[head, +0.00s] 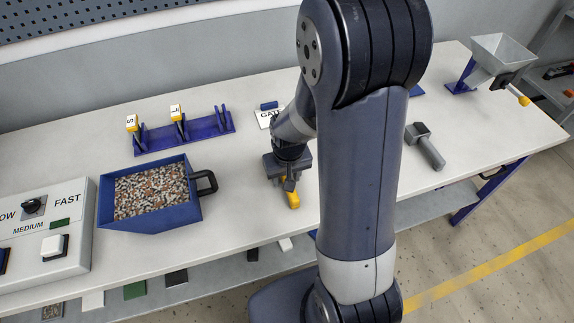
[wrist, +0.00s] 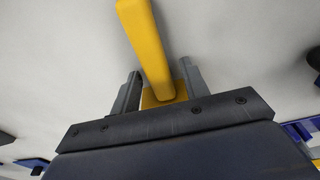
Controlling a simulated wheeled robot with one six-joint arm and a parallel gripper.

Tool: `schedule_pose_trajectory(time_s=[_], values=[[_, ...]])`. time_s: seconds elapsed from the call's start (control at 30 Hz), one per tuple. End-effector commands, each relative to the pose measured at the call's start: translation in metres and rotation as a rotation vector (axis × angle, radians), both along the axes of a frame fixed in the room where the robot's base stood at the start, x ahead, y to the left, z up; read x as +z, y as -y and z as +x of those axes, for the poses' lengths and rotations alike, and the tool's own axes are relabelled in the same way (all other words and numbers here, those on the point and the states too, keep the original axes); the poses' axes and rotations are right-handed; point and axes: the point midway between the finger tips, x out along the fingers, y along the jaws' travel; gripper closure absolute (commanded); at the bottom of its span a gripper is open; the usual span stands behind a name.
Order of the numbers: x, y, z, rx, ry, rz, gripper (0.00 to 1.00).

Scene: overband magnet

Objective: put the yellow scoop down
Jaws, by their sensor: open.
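The yellow scoop (head: 293,200) shows as a small yellow piece at the tip of my gripper (head: 288,184), low over the bench, and seems to lie on the bench top. Its long yellow handle (wrist: 146,40) also shows in the wrist view, running from between my fingers out over the pale surface. My gripper is open, with a finger on each side of the yellow part and a visible gap to the left finger. The rest of the scoop is hidden behind my gripper body.
A blue bin of mixed pellets (head: 152,225) with a black handle stands to the left. Behind is a blue rack (head: 205,131) with yellow-topped items marked S and L. A control box (head: 50,270) is far left. A dark hammer-like tool (head: 430,153) lies right of my arm.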

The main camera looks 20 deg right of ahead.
Motion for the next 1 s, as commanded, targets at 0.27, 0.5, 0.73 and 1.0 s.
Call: schedule_pose_trajectory(time_s=[0.27, 0.5, 0.73, 1.0], values=[[0.044, 0.0, -0.003, 0.0, 0.007, 0.0, 0.57], [0.088, 0.0, -0.009, 0.0, 0.006, 0.0, 0.57], [0.115, 0.0, -0.013, 0.0, 0.003, 0.0, 0.57], [0.119, 0.0, -0.014, 0.0, 0.0, 0.0, 0.57]])
